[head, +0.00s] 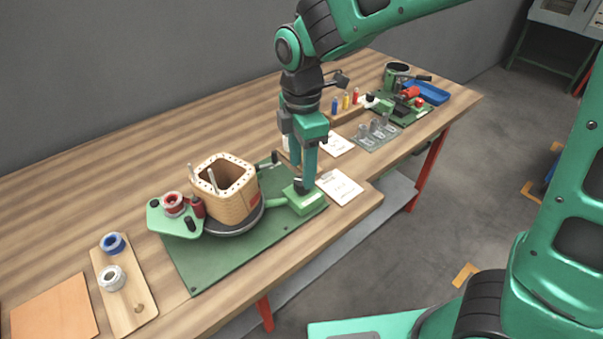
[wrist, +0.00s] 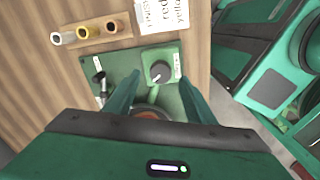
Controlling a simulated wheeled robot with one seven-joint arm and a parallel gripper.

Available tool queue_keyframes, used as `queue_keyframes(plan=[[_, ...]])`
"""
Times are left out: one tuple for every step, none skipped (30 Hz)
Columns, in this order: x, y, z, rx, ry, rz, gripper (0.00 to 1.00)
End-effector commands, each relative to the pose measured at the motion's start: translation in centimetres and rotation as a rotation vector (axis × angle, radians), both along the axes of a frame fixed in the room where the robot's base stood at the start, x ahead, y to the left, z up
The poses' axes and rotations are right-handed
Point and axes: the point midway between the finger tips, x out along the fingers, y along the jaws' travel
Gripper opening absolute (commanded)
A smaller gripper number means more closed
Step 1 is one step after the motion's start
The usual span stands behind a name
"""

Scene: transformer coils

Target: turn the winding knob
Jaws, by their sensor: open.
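The winding knob (wrist: 160,71) is a dark round knob with a light pointer mark, on top of a small green box (wrist: 154,53). In the head view the green box (head: 311,204) sits at the right end of the green base plate (head: 190,279), and the knob (head: 299,184) is partly hidden by my fingers. My gripper (head: 304,178) points down just over the box. In the wrist view my gripper (wrist: 160,84) is open, with one finger on each side of the knob and gaps between. Whether the fingertips are level with the knob cannot be told.
A wooden coil former (head: 234,200) stands on a dark turntable left of my gripper. A black-handled crank (wrist: 100,85) rises beside the box. White cards (head: 340,187) lie to the right. Wire spools (head: 112,278) sit on a board at front left.

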Motion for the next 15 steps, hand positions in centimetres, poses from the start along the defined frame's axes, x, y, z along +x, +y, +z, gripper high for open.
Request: queue_keyframes(plan=[[-0.1, -0.1, -0.8, -0.002, 0.002, -0.001, 0.5], [-0.1, -0.1, -1.2, -0.003, 0.002, -0.002, 0.5], [0.0, -0.1, -1.7, -0.003, 0.001, -0.002, 0.5], [0.0, -0.1, -2.0, -0.002, 0.002, -0.002, 0.5], [0.0, -0.1, -2.3, -0.002, 0.002, -0.002, 0.5], [0.0, 0.0, -2.6, 0.0, 0.001, -0.002, 0.5], [0.0, 0.0, -2.8, 0.0, 0.001, -0.002, 0.5], [0.0, 0.0, -3.0, 0.0, 0.0, -0.002, 0.5], [0.0, 0.0, -3.1, 0.0, 0.001, -0.002, 0.5], [0.0, 0.0, -3.2, 0.0, 0.001, -0.002, 0.5], [0.0, 0.0, -3.3, 0.0, 0.001, -0.002, 0.5], [0.0, 0.0, -3.4, 0.0, 0.001, -0.002, 0.5], [0.0, 0.0, -3.4, 0.0, 0.001, -0.002, 0.5], [0.0, 0.0, -3.4, 0.0, 0.0, -0.002, 0.5], [0.0, 0.0, -3.4, 0.0, 0.0, -0.002, 0.5]])
